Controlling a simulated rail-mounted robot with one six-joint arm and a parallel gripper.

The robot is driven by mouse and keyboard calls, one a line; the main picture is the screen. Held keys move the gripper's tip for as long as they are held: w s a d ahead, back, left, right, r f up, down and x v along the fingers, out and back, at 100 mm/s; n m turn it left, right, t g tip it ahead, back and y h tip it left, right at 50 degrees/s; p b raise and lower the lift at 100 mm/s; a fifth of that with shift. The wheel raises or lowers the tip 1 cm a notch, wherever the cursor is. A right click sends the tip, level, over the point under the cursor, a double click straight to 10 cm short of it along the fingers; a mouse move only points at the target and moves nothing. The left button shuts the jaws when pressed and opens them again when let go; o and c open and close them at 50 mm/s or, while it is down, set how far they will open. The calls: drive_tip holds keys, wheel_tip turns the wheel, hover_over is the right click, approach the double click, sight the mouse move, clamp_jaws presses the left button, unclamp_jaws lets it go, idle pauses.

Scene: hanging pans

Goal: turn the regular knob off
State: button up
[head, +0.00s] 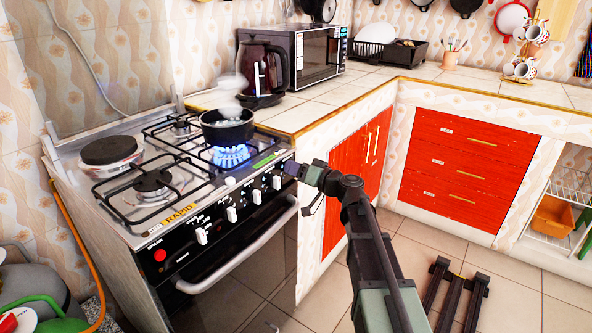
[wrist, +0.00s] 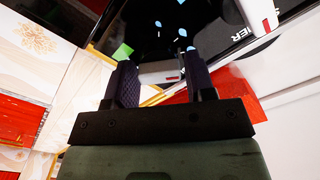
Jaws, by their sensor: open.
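The stove (head: 200,200) stands at the left in the head view, with a row of white knobs along its black front panel, such as one knob (head: 256,197) and another (head: 277,183). I cannot read which knob is the regular one. A blue flame (head: 231,156) burns under a dark pot (head: 227,128) on the front right burner. My gripper (head: 298,172) is at the right end of the panel and hides part of it. In the wrist view my gripper (wrist: 161,58) is open, its two dark fingers pointing at the black panel.
The oven handle (head: 240,248) juts out below the knobs. Red cabinet doors (head: 350,170) are close to the right of my gripper. A kettle (head: 262,72) and a microwave (head: 315,55) stand on the counter behind. The floor in front is mostly clear.

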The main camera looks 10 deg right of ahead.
drive_tip(key=shift+w+a, duration=0.1)
drive_tip(key=shift+c, duration=0.2)
drive_tip(key=c, duration=0.6)
drive_tip(key=shift+m, duration=0.3)
drive_tip(key=m, duration=0.5)
drive_tip(key=shift+f, duration=0.1)
drive_tip(key=m, duration=0.5)
drive_tip(key=shift+f, duration=0.1)
drive_tip(key=shift+m, duration=0.3)
drive_tip(key=o, duration=0.6)
